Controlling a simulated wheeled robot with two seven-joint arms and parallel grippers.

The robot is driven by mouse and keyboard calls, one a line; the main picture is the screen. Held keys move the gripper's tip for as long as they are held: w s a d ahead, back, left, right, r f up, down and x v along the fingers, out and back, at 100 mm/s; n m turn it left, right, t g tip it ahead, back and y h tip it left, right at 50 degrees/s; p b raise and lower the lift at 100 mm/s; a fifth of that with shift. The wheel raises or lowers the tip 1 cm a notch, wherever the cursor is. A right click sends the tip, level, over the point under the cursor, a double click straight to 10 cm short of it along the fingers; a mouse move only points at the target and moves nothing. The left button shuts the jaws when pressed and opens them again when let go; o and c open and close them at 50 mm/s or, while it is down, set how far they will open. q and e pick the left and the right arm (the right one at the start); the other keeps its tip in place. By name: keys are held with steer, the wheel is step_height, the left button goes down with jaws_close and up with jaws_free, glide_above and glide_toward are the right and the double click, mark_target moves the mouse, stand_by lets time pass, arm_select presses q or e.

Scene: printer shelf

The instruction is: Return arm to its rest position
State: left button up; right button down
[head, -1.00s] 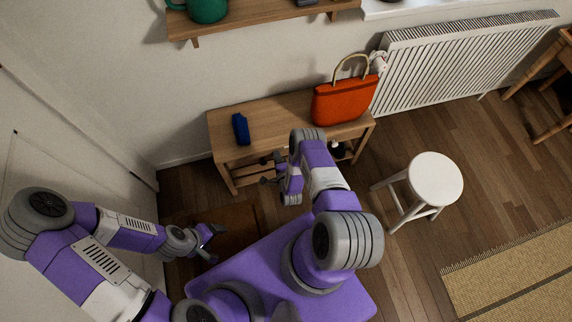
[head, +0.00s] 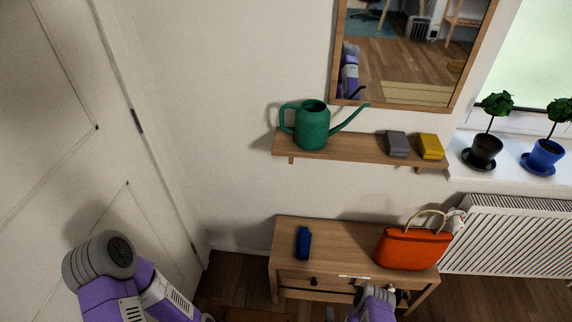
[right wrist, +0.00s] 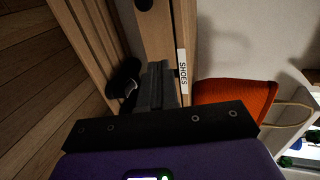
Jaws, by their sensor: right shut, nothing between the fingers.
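My right arm (head: 374,303) shows at the bottom edge of the head view, in front of the wooden bench. Its gripper (head: 330,313) is partly cut off there. In the right wrist view the right gripper (right wrist: 158,86) is shut and empty, close to the bench front with its "SHOES" label (right wrist: 183,70). I cannot tell whether it touches the wood. My left arm (head: 130,285) shows at the lower left, near the door. Its gripper is below the picture.
The bench (head: 335,238) carries a blue item (head: 303,243) and an orange bag (head: 412,250). A wall shelf (head: 350,148) above holds a green watering can (head: 312,127), a grey box (head: 397,144) and a yellow box (head: 430,147). A radiator (head: 515,235) is at right.

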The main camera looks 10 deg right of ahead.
steer(key=w+a+r+n+g+y+p, duration=0.2)
steer(key=w+a+r+n+g+y, duration=0.15)
steer(key=r+n+g, duration=0.4)
arm_select(q)
step_height(320, 180, up, 3)
steer(key=shift+f+p, duration=0.15)
steer(key=shift+p, duration=0.2)
steer(key=shift+c, duration=0.2)
arm_select(e)
steer(key=s+a+r+n+g+y, duration=0.4)
steer(key=s+a+r+n+g, duration=0.2)
steer(key=s+r+n, duration=0.5)
steer(key=s+a+r, duration=0.1)
steer(key=a, duration=0.1)
steer(key=shift+a, duration=0.35)
